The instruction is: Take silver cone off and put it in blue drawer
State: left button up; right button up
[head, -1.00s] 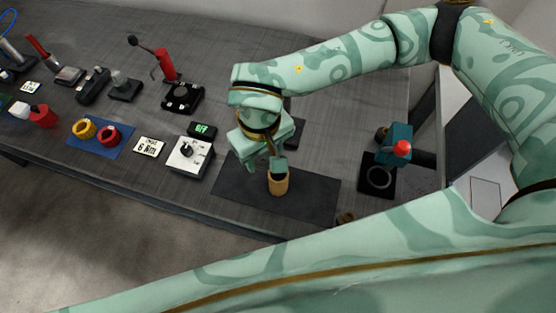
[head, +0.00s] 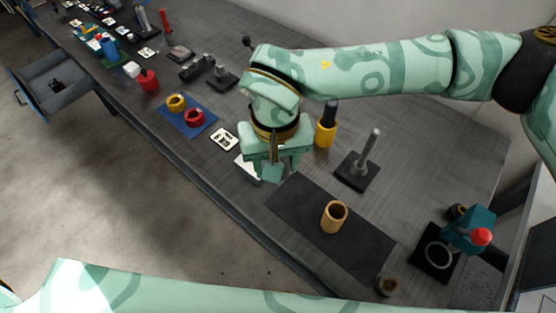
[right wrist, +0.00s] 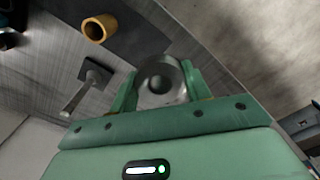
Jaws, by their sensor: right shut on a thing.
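My right gripper (head: 272,172) is raised over the bench, to the left of the tan cylinder. In the right wrist view the right gripper (right wrist: 160,92) is shut on a round silver piece, the silver cone (right wrist: 161,82), seen end-on between the two fingers. The tan hollow cylinder (head: 333,218) stands open-topped on a dark mat, clear of the gripper. An open drawer (head: 58,86) sticks out at the far left, with a blue-grey front and a small dark item inside. My left gripper is out of view.
A post on a black base (head: 355,172) and a yellow-handled tool (head: 326,126) stand near the gripper. A blue mat (head: 189,121) holds yellow and red rings. A teal device with a red knob (head: 474,233) stands at right. Several tools line the bench towards the drawer.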

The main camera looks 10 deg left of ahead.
notch_tip(320, 180, down, 10)
jog(key=b, duration=0.7)
jog(key=shift+r, duration=0.2)
dwell(0.4)
